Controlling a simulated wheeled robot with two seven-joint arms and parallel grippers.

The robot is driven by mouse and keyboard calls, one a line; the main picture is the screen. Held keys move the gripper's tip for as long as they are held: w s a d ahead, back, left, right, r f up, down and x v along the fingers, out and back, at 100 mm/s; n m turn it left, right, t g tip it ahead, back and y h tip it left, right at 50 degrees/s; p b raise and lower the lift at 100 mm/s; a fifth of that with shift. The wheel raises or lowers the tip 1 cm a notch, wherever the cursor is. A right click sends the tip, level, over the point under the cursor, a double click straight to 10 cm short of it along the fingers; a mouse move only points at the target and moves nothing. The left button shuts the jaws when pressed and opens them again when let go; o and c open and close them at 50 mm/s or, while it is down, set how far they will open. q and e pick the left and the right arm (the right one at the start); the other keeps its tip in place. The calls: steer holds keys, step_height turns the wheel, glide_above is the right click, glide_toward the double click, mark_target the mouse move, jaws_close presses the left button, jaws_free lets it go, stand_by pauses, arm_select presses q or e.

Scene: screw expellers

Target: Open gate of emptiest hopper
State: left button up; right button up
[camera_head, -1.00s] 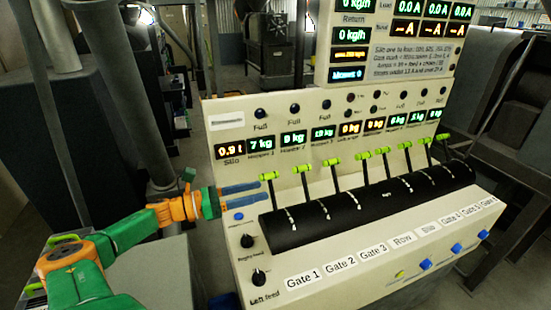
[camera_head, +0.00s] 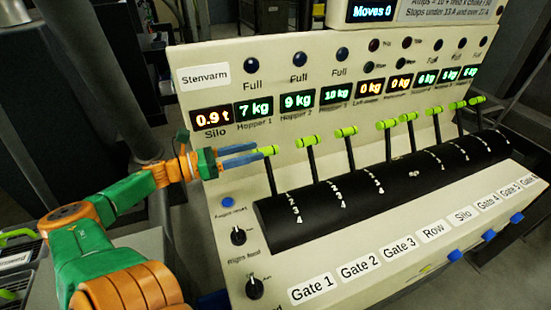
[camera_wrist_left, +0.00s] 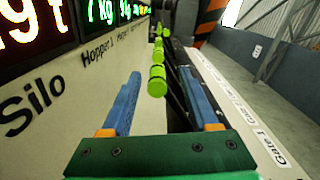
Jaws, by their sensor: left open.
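My left gripper (camera_head: 258,154) is open, its blue fingers reaching right to the green-topped Gate 1 lever (camera_head: 270,178). In the left wrist view the nearest green handle (camera_wrist_left: 157,82) stands between the open fingers, with gaps on both sides. The Gate 2 lever (camera_head: 308,141) and Gate 3 lever (camera_head: 346,132) stand to its right, and more levers run on to Gate 6. The displays read Hopper 1 (camera_head: 253,109) 7 kg, Hopper 2 (camera_head: 297,102) 9 kg and Hopper 3 (camera_head: 336,95) 10 kg. The farther hopper readings are small and hard to read. My right gripper is out of view.
The silo display (camera_head: 211,118) reads 0.9 t. Two feed knobs (camera_head: 238,236) and a blue button (camera_head: 227,202) sit at the console's left end. The black lever drum (camera_head: 330,207) runs along the console. Dark machinery stands behind.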

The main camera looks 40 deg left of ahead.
mark_target(268, 152)
arm_select(q)
steer(key=shift+f+b, duration=0.4)
steer(key=shift+f, duration=0.4)
steer(key=shift+w, duration=0.2)
steer(key=b+x, duration=0.3)
steer(key=x, duration=0.3)
steer(key=shift+w+d, duration=0.2)
steer(key=shift+w, duration=0.2)
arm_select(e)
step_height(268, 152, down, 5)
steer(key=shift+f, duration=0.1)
arm_select(q)
steer(key=shift+r, duration=0.1)
jaws_close()
